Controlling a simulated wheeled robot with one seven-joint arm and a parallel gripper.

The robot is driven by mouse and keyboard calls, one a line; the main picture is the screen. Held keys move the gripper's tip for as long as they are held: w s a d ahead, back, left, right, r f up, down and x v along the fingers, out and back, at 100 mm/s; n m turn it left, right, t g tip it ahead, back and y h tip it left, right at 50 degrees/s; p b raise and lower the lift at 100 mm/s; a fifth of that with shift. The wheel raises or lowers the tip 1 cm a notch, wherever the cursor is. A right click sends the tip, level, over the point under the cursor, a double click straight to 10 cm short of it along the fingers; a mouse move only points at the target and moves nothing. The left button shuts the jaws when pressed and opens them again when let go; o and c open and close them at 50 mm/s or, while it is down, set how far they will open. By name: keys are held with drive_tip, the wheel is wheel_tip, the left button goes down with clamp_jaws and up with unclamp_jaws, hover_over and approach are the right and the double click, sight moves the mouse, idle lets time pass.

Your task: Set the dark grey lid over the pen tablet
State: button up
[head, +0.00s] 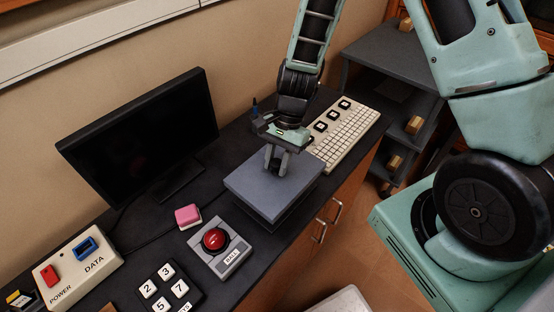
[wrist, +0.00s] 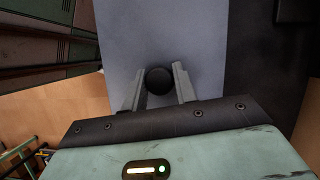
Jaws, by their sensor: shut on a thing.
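The dark grey lid (head: 262,187) is a flat, square slab over the desk, in front of the keyboard's left end. Its flat top fills the middle of the wrist view (wrist: 160,35). My gripper (head: 277,161) is above the lid, with its fingers on either side of the round black knob (wrist: 158,80) on top. It is shut on this knob. I cannot make out the pen tablet; the lid may hide it. A dark band shows below the lid's front edge, and I cannot tell whether it is a gap, shadow or the tablet.
A red button box (head: 221,247) and a pink block (head: 188,216) are left of the lid. A white keyboard (head: 345,133) lies behind to the right. A black monitor (head: 140,135) stands at the left. The desk's front edge is close to the lid.

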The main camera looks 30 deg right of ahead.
sight(276, 177)
drive_tip(key=shift+f+b, duration=1.95)
drive_tip(key=shift+f, duration=1.2)
drive_tip(key=shift+s+a+r+p, duration=0.1)
drive_tip(key=shift+a+p, duration=0.05)
drive_tip(key=shift+p, duration=0.2)
drive_tip(key=shift+f+b, duration=0.7)
drive_tip(key=shift+f, duration=0.25)
drive_tip(key=o, duration=1.6)
